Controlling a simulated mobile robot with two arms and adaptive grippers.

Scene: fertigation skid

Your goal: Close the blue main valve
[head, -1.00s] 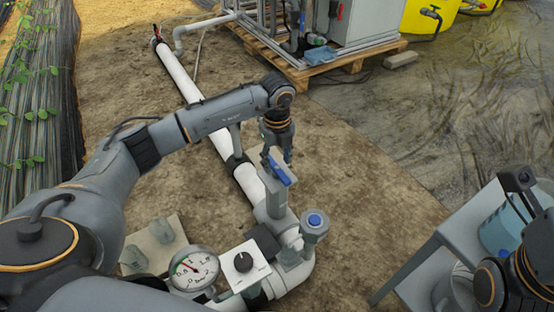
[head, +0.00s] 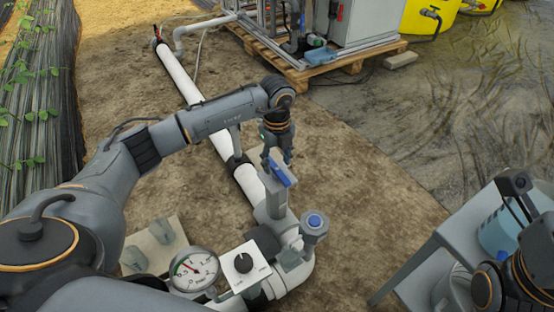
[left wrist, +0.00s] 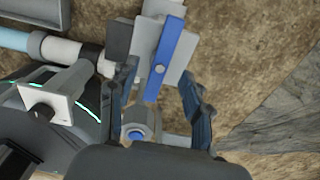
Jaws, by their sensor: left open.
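The blue main valve has a blue lever handle (head: 281,172) on top of a grey valve body (head: 273,203) set on the white pipe. In the left wrist view the blue handle (left wrist: 165,58) lies ahead, between the lines of the two fingers. My left gripper (head: 277,161) points down at the handle, just above its far end. In the left wrist view its fingers (left wrist: 160,100) are spread apart with nothing held between them. I cannot tell whether a finger touches the handle. My right gripper does not show; only part of my right arm is at the lower right.
A grey fitting with a blue round cap (head: 315,221) stands close beside the valve. A pressure gauge (head: 194,269) and a white box with a black knob (head: 244,263) are nearer. A grey cart (head: 415,275) stands at right. A skid on a wooden pallet (head: 320,66) is behind.

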